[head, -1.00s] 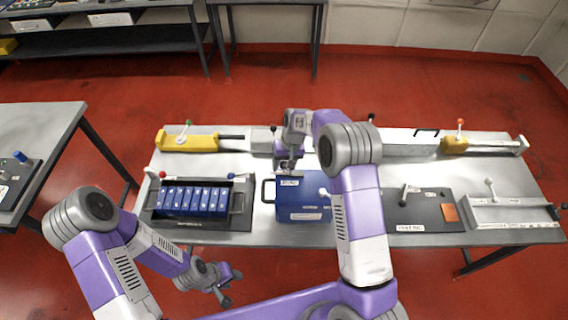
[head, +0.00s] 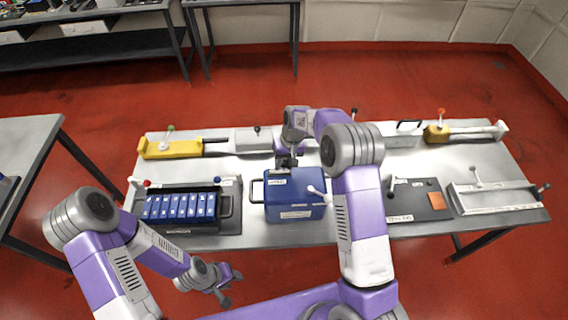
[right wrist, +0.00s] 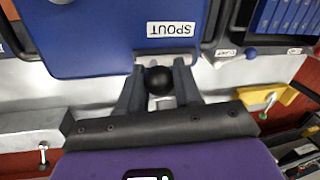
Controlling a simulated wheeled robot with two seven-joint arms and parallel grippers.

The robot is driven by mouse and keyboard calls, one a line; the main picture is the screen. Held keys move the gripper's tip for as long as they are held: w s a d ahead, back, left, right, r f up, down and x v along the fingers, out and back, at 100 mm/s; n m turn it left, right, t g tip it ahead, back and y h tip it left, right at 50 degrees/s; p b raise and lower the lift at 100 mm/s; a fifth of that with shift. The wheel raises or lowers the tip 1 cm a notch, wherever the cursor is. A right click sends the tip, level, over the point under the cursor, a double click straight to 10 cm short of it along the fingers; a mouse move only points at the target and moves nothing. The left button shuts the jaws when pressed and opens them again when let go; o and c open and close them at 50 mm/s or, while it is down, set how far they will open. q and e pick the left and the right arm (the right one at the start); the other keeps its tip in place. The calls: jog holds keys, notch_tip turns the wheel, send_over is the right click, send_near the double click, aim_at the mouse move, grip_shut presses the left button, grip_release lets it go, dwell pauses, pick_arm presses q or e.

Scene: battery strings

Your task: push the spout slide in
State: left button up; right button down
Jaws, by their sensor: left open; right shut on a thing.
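A blue box (head: 290,197) stands near the middle of the table, with a white lever on its top right. In the right wrist view the box (right wrist: 95,45) carries a label reading SPOUT (right wrist: 172,29) beside a pale plate. A black round knob (right wrist: 158,80) stands out from the box just below that plate. My right gripper (right wrist: 160,88) is shut on this knob. In the head view the right gripper (head: 288,161) is at the far edge of the box, where it hides the knob. My left gripper (head: 230,283) is open and empty in front of the table.
A tray of blue cells (head: 228,208) is left of the box. A yellow block with a green knob (head: 172,149) is at the back left. A dark plate (head: 420,205) with an orange square and a metal rail (head: 495,201) lie right.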

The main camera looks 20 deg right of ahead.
jog(key=c, duration=0.8)
grip_release()
jog(key=shift+r, duration=0.1)
jog(key=r, duration=0.2)
jog(key=d+r, duration=0.1)
jog(key=r, duration=0.4)
jog(key=shift+d+r+b, duration=0.2)
jog(key=shift+d+b, duration=0.05)
jog(key=shift+b, duration=0.05)
jog(key=shift+s, duration=0.1)
